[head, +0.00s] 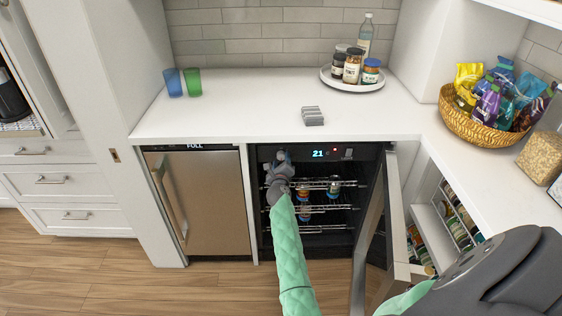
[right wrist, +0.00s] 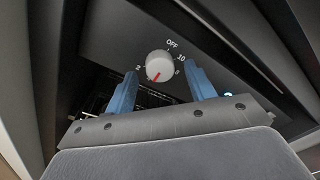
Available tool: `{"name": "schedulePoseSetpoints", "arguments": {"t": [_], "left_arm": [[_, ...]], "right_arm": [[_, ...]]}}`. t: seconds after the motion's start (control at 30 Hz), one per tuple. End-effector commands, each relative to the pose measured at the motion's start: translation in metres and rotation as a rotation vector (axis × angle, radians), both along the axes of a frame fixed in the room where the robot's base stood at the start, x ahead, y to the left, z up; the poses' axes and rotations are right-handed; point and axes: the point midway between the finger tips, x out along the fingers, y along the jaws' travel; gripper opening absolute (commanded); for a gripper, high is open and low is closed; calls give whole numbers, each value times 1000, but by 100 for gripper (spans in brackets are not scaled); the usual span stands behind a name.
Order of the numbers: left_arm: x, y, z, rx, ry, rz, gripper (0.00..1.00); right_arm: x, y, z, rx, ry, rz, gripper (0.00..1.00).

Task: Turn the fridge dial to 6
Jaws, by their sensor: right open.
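In the right wrist view the fridge dial (right wrist: 160,63) is a round white knob on a dark panel. Its red mark points down and a little left. OFF shows above it, 2 at the left, 10 and 8 at the right; the lower numbers are not visible. My right gripper (right wrist: 162,75) is open, with one blue finger at each side below the dial, and I cannot tell if they touch it. My left gripper is out of view.
The glass fridge door (head: 370,235) stands open to the right of my arm. A display (head: 319,153) reads 21. Wire racks inside hold several jars. A steel appliance (head: 208,200) is at the left. The white counter (head: 235,118) above is mostly clear.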

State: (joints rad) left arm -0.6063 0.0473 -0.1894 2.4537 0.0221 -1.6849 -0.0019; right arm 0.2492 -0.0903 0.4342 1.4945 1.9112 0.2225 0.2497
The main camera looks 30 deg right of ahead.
Motion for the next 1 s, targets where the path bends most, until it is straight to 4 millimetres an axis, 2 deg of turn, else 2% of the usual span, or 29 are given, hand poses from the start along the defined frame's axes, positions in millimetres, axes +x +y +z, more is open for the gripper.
{"name": "schedulePoseSetpoints", "arguments": {"t": [0.13,0.43,0.47,0.67,1.0], "left_arm": [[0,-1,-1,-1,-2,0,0],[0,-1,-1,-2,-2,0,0],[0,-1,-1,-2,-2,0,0],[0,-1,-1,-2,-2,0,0],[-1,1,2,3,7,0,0]], "right_arm": [[7,-4,0,1,-1,1,55],[8,-5,0,0,0,1,55],[8,-5,0,0,1,1,51],[8,-5,0,0,1,1,11],[8,-5,1,-32,20,1,10]]}}
